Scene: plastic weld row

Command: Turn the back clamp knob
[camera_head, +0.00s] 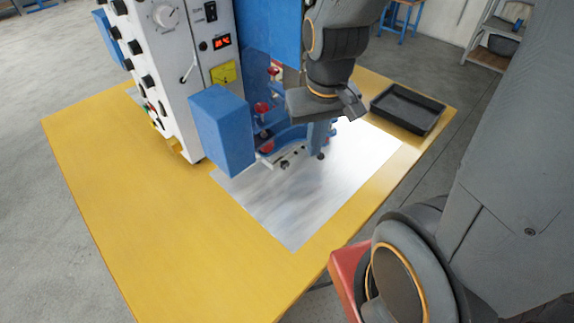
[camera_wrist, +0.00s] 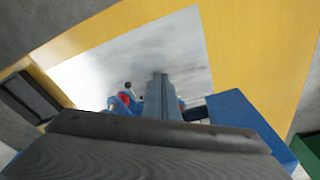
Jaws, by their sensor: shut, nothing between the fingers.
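The welding machine (camera_head: 168,65) has a blue clamp assembly (camera_head: 292,136) low on its right side, above a bright metal plate. Red knobs show there, one farther back (camera_head: 262,107) and one nearer the front (camera_head: 267,146); I cannot tell for sure which is the back clamp knob. My gripper (camera_head: 318,146) points down beside the clamp and is shut and empty. In the wrist view its closed fingers (camera_wrist: 160,78) reach over the plate. A red part (camera_wrist: 124,97) in a blue clamp shows just left of them. Contact with a knob cannot be made out.
The yellow table (camera_head: 125,205) carries the metal plate (camera_head: 292,215). A blue box-shaped part (camera_head: 222,130) of the machine juts out left of the clamp. A black tray (camera_head: 408,108) sits at the table's right end. The front left of the table is clear.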

